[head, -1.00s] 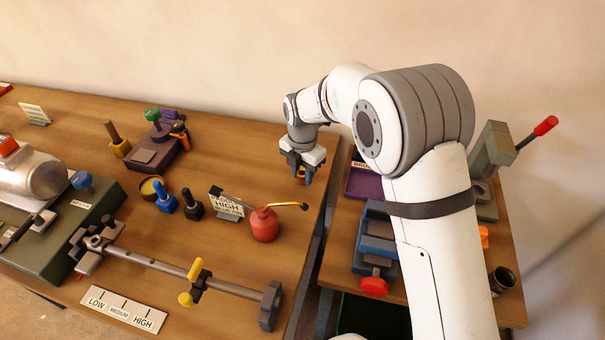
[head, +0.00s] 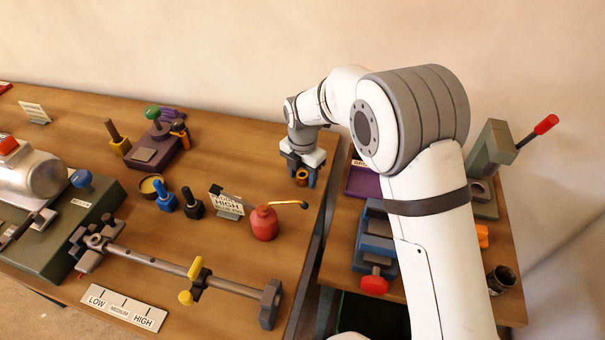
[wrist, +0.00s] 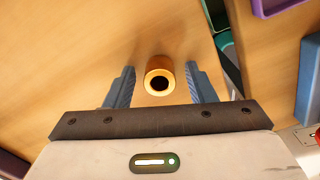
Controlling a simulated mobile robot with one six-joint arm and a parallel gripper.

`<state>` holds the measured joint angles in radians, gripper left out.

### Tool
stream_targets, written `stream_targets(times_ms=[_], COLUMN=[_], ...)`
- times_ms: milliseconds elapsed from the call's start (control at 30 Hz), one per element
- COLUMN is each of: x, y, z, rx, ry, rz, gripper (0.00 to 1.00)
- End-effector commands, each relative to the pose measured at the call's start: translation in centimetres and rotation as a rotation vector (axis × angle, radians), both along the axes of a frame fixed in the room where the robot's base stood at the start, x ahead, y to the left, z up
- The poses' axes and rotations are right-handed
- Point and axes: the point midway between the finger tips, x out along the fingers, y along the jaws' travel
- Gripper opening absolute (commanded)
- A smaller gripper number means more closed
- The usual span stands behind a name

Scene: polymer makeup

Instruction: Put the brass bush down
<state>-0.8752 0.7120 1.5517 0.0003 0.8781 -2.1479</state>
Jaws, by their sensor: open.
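The brass bush (wrist: 159,76) is a short hollow cylinder. In the wrist view it stands on the wooden table between the two blue fingers of my gripper (wrist: 160,88), with a gap on each side. In the head view the brass bush (head: 301,178) shows below my gripper (head: 302,176), near the right edge of the larger table (head: 240,285). The fingers are open and do not touch the bush.
A red oil can (head: 264,224) with a long spout stands left of my gripper, beside a label stand (head: 228,205). A purple tray (head: 362,181) and a blue vise (head: 374,240) are on the smaller table at right. A gap separates the tables.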

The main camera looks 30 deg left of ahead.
Motion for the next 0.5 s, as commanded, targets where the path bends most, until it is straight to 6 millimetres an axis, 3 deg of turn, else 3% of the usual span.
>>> stream_targets(times_ms=[167, 500], x=[0.1, 0.0], y=[0.1, 0.0], z=[2.3, 9.5], rx=[0.004, 0.003], ry=[-0.002, -0.002], rz=[0.000, 0.000], gripper=[0.50, 0.50])
